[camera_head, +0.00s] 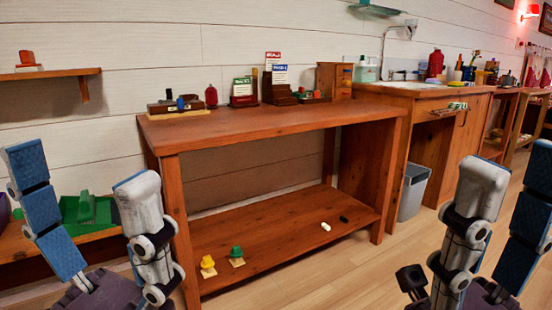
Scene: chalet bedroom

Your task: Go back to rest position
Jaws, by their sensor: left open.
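My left gripper (82,176) is at the lower left of the head view, in front of the low shelf and the wooden table. Its blue-padded finger and its grey-white finger stand wide apart, pointing up, with nothing between them. My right gripper (511,178) is at the lower right, partly cut off by the picture edge. Its grey-white finger and blue-padded finger are also apart, and no held thing shows. Both grippers look apart from the furniture behind them.
A wooden table (255,121) with a lower shelf (290,235) stands ahead. The shelf holds a yellow piece (207,262), a green piece (237,253) and two small cylinders. A grey bin (413,190) stands right of it. Floor is clear in front.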

